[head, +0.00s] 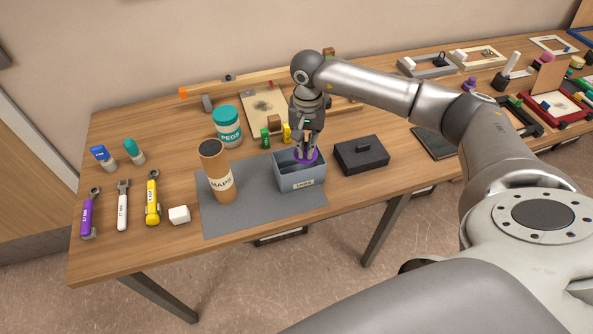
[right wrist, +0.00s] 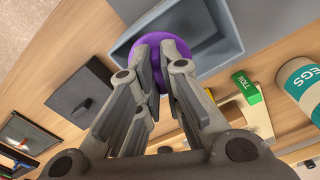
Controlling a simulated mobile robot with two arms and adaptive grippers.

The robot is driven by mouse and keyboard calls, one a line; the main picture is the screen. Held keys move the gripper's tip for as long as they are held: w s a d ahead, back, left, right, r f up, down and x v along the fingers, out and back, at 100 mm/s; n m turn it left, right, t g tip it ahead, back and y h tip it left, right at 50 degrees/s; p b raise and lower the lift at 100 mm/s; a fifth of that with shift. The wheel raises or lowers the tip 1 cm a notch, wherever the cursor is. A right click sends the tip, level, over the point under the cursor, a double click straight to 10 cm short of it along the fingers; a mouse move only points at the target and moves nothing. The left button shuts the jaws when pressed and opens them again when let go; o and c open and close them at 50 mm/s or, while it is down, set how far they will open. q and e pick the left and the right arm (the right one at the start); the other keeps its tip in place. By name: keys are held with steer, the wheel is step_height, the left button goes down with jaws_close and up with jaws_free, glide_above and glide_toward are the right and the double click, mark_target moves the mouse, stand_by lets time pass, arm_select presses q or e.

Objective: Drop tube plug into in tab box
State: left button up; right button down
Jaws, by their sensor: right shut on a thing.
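The purple round tube plug (head: 308,159) is between the fingertips of my right gripper (head: 307,150), which is shut on it. The plug is over the opening of the grey-blue tab box (head: 301,184), near its rim level. In the right wrist view the plug (right wrist: 180,45) shows between and beyond the fingers (right wrist: 164,62), with the box (right wrist: 222,58) behind it. The fingers hide part of the plug. I cannot tell whether the plug touches the box. My left gripper is not in view.
The box stands on a grey mat (head: 242,212) beside a brown MAPS tube (head: 220,180). A black lidded box (head: 361,156) is close on the right. A PEGS jar (head: 228,128) and green and yellow blocks stand behind. Tools lie at the left.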

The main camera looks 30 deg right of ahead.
steer(key=shift+f, duration=0.65)
steer(key=c, duration=1.5)
jaws_free()
steer(key=shift+r, duration=0.1)
step_height(320, 180, up, 12)
